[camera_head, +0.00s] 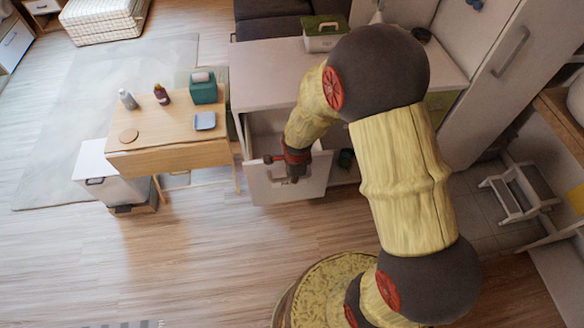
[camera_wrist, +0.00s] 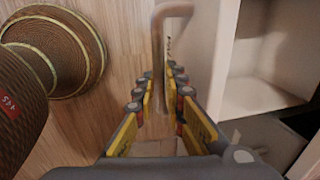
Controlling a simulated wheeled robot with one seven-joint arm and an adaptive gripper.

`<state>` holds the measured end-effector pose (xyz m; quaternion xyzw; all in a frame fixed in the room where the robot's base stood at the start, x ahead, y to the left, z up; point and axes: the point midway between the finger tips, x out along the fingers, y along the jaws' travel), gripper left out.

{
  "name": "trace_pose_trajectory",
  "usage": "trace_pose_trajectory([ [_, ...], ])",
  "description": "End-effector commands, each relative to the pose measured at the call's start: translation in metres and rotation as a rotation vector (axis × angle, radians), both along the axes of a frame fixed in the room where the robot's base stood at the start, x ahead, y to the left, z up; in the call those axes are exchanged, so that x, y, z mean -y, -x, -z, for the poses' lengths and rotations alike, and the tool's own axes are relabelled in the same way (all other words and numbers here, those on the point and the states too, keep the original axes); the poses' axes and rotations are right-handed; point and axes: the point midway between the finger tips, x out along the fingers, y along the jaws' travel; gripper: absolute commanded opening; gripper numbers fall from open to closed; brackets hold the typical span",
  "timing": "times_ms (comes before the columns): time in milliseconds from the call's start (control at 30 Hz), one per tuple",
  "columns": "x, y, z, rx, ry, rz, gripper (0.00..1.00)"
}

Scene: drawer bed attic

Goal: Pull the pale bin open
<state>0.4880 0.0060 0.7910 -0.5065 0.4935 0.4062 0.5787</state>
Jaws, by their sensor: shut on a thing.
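The pale bin (camera_head: 258,190) is a white pull-out front low in the white cabinet. It stands out from the cabinet, and part of its open inside shows behind the front in the head view. In the wrist view its front (camera_wrist: 203,40) is a pale upright panel right of the bar handle (camera_wrist: 158,40). My gripper (camera_head: 293,176) is at the front's upper middle. In the wrist view my gripper (camera_wrist: 160,75) has its fingers on both sides of the handle and is shut on it. My wrist hides part of the front in the head view.
A wooden side table (camera_head: 165,135) with bottles and a green box stands left of the bin. A white bin with a dark base (camera_head: 105,175) is beside it. A step stool (camera_head: 515,192) stands at right. The floor before the pale bin (camera_head: 220,250) is clear.

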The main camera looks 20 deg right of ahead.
Motion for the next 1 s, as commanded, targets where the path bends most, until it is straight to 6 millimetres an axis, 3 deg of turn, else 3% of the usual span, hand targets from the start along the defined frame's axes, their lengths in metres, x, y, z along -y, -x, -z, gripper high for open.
trace_pose_trajectory([
  [500, -0.0017, 0.0087, -0.0005, 0.001, 0.0, -0.001, 0.0],
  [533, -0.0017, 0.0086, -0.0005, 0.001, 0.0, -0.001, 0.13],
  [833, -0.0017, 0.0086, -0.0004, 0.001, 0.0, 0.0, 0.3],
  [1000, -0.0016, 0.0086, -0.0003, 0.001, 0.0, 0.0, 0.3],
])
